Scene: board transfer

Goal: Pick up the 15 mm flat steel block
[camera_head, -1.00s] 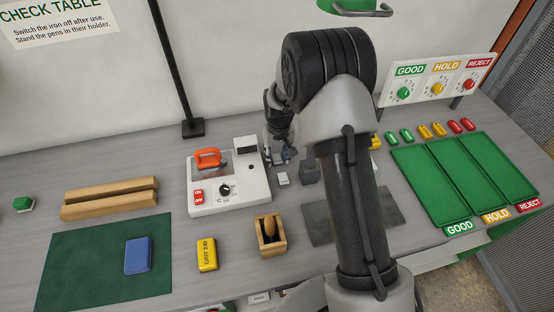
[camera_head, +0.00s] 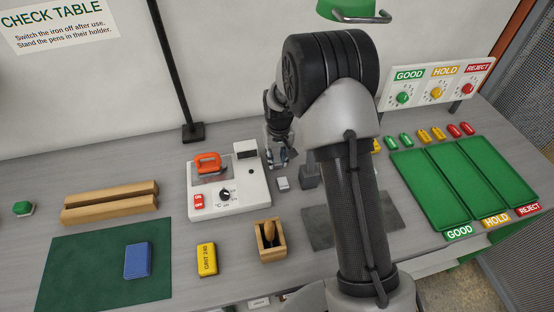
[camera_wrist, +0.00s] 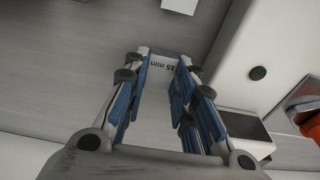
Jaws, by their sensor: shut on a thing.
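The 15 mm flat steel block (camera_wrist: 161,66) is a pale grey piece with "15 mm" printed on its face. In the wrist view it sits between the blue-padded fingers of my gripper (camera_wrist: 160,80), which is shut on it. The fingers cover its sides. In the head view my gripper (camera_head: 278,157) is small, beside the right edge of the white soldering station (camera_head: 257,190), and the held block cannot be made out there. I cannot tell whether the block is clear of the table.
A small light block (camera_head: 282,183) and a dark grey block (camera_head: 309,177) stand close in front of my gripper. A wooden holder (camera_head: 271,247) and yellow grit block (camera_head: 207,259) are nearer. Green trays (camera_head: 437,210) lie at the right. My arm hides part of the table.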

